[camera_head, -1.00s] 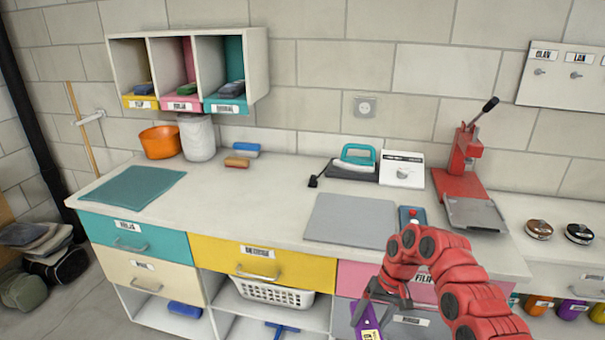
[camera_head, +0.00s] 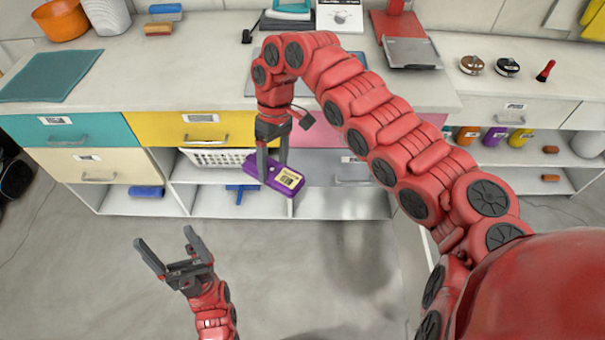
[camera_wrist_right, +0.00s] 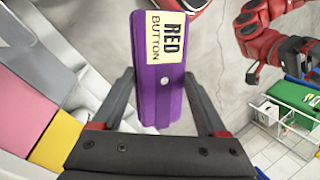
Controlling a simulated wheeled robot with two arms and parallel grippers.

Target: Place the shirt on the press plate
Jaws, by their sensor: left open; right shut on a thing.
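My right gripper (camera_head: 271,165) is shut on a flat purple item (camera_head: 289,181), held in the air in front of the cabinet. In the right wrist view this purple item (camera_wrist_right: 158,95) has a pale label reading "RED BUTTON" and sits between the fingers. I cannot tell whether it is a shirt; no other shirt is clearly seen. A red press (camera_head: 392,25) stands on the counter at the top, with a grey press plate (camera_head: 410,53) at its front; its top is cut off. My left gripper (camera_head: 170,245) is open and empty above the floor at lower left.
A teal mat (camera_head: 50,75), an orange bowl (camera_head: 60,20) and a teal iron (camera_head: 291,8) are on the counter. My right arm hides part of the counter. A white basket (camera_head: 215,158) sits on a shelf below the yellow drawer (camera_head: 180,128). The floor in front is clear.

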